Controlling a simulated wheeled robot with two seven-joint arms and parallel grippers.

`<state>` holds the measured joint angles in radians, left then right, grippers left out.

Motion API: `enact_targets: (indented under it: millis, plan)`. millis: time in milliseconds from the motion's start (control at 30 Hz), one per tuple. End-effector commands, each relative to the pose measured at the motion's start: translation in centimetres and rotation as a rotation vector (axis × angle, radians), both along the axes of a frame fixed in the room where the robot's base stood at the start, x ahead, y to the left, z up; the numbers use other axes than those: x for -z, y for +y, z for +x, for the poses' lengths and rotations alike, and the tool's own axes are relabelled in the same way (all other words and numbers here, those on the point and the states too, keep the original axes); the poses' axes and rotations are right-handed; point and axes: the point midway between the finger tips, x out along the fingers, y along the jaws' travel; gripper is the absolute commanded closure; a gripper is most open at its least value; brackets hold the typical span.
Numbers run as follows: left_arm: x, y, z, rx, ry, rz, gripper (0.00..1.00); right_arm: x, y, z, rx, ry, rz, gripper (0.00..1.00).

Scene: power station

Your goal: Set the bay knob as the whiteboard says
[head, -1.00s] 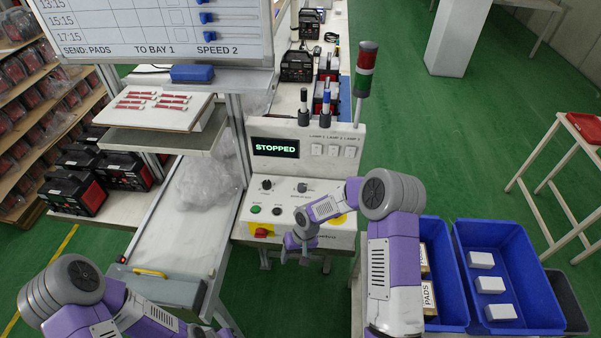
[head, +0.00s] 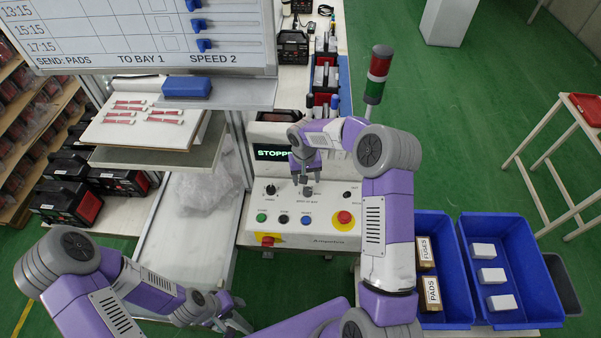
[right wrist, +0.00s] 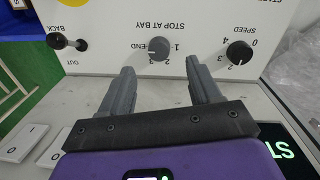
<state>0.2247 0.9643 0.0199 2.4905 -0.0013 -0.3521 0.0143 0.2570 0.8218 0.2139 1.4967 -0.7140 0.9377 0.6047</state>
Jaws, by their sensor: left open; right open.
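The bay knob, a grey dial labelled STOP AT BAY (right wrist: 158,48), sits on the white panel between the END, 1, 2 and 3 marks. Its pointer is too small to read surely. My right gripper (right wrist: 160,68) is open, its fingertips on either side of the knob's line but short of it, not gripping. In the head view the right gripper (head: 306,178) hangs over the panel at the knob (head: 307,191). The whiteboard (head: 150,30) reads SEND: PADS, TO BAY 1, SPEED 2. My left gripper (head: 230,314) is open and empty, low at the front, away from the panel.
A black speed knob (right wrist: 239,53) is beside the bay knob, and a BACK/OUT lever (right wrist: 68,43) is on its other side. Green, black and blue buttons and a red stop button (head: 344,217) line the panel. The display (head: 272,153) is partly covered. Blue bins (head: 512,270) stand right.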

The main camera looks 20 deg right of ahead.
Motion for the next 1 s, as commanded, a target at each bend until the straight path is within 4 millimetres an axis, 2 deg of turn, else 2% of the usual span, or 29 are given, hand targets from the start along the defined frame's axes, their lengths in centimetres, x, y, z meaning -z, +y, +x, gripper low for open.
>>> enact_targets:
  millis: [133,400,533,900,1000]
  plan:
    - [-0.2,0.0,0.0,0.000,0.000,0.000,0.57,0.9,-0.3,0.0,0.004,0.005,-0.007,0.37]
    - [-0.6,0.0,-0.1,0.000,0.001,0.000,0.57,5.1,-0.5,-0.1,0.004,0.004,-0.005,0.37]
    - [-0.7,0.0,0.0,0.000,0.000,0.000,0.57,6.6,-0.6,-0.1,0.004,0.003,-0.005,0.37]
    - [-0.8,0.0,0.0,0.000,0.000,0.000,0.57,7.3,-0.7,0.0,0.003,0.001,-0.007,0.37]
    - [-0.8,0.0,0.0,0.000,0.000,0.000,0.57,7.3,-0.6,0.0,0.003,0.001,-0.007,0.51]
